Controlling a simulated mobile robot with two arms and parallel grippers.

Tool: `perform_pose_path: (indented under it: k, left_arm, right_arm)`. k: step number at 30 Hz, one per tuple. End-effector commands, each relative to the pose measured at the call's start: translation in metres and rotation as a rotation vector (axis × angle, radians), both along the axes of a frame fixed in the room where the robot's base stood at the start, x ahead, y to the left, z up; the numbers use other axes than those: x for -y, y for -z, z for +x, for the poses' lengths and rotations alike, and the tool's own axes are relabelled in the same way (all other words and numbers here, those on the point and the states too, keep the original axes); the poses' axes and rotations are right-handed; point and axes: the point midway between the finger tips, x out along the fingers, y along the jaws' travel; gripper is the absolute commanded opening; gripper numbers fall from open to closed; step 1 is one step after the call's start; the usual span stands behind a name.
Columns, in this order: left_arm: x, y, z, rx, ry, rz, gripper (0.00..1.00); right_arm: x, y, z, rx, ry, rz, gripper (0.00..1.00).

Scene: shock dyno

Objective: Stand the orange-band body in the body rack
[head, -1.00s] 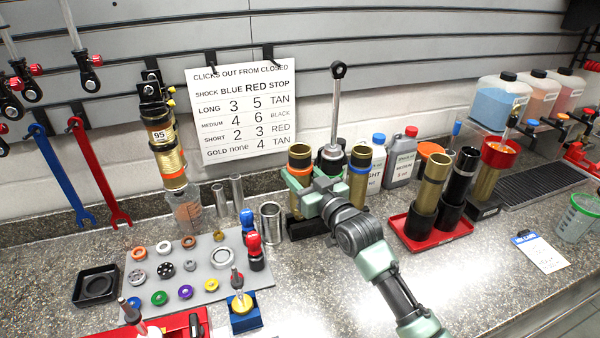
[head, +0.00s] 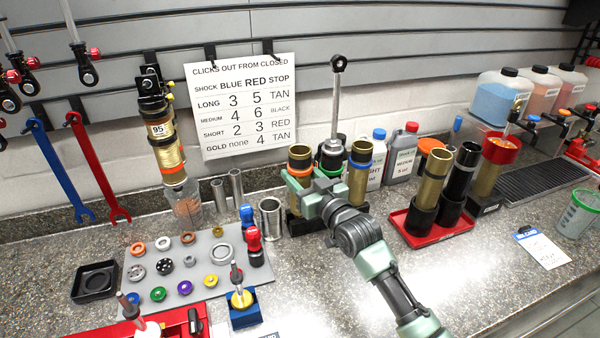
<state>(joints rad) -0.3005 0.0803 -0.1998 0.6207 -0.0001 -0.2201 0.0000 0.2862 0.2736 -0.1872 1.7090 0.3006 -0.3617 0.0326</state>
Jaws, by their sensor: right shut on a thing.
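The orange-band body (head: 299,158) is a gold tube with a dark open top and an orange band near its upper end. It stands roughly upright at the black body rack (head: 303,229). My right gripper (head: 300,187) is shut on it just below the band. The gripper hides much of the lower tube, so I cannot tell whether its foot is fully seated. A blue-band body (head: 359,173) stands to its right in the same rack area. My left gripper is not in view.
A shock with a tall rod (head: 336,110) stands just behind. Metal cylinders (head: 270,217) are close on the left. A red tray (head: 398,223) with tubes and bottles (head: 403,155) are on the right.

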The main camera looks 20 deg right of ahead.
Motion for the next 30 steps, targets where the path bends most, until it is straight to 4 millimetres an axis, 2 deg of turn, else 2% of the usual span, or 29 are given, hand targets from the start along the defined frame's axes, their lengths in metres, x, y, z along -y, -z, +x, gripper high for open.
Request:
perform_pose_path:
  k: [9,21,22,24,30]
  left_arm:
    - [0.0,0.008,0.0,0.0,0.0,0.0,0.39]
    - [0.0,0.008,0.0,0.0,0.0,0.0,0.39]
    - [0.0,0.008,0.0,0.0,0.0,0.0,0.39]
    - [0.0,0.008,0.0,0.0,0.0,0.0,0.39]
    - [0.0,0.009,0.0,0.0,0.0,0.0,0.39]
  right_arm:
    - [0.0,0.012,0.0,0.004,0.0,0.0,0.0]
    - [0.0,0.014,0.0,0.005,0.0,0.0,0.0]
    - [0.0,0.014,0.0,0.005,0.0,0.0,0.54]
    - [0.0,0.014,0.0,0.004,0.0,0.0,0.74]
    - [0.0,0.015,0.0,0.002,0.0,-0.001,0.74]
